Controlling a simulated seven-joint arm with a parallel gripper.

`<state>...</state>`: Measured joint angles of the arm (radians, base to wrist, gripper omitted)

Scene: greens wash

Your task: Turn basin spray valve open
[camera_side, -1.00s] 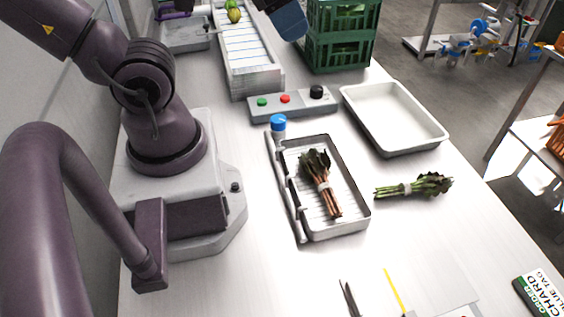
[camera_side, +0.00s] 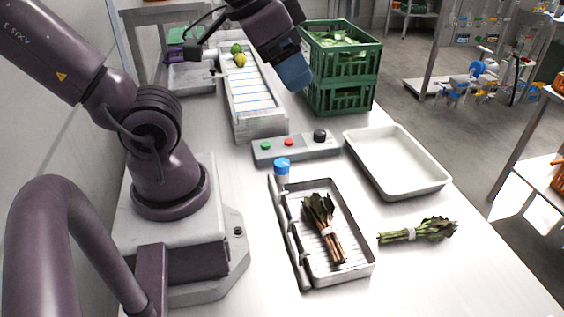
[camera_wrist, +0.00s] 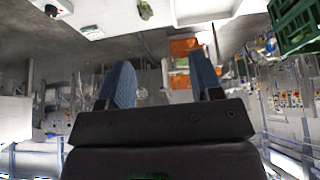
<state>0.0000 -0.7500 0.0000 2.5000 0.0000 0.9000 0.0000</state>
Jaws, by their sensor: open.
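The blue valve knob (camera_side: 282,166) stands at the far end of the grey spray pipe (camera_side: 288,232), along the left side of the basin (camera_side: 357,268). A dark-leaved bunch with reddish stems (camera_side: 324,228) lies in the basin, tied with a pale band. My gripper (camera_side: 295,74) is high up near the green crates, well above and behind the knob, touching nothing. In the wrist view its two blue fingers (camera_wrist: 162,80) are spread apart with nothing between them. The knob cannot be made out in the wrist view.
A control box (camera_side: 297,147) with green, red and black buttons stands behind the knob. A white tray (camera_side: 441,184) and a loose green bunch (camera_side: 418,231) are to the right. Stacked green crates (camera_side: 342,97) and a conveyor (camera_side: 262,126) stand farther back.

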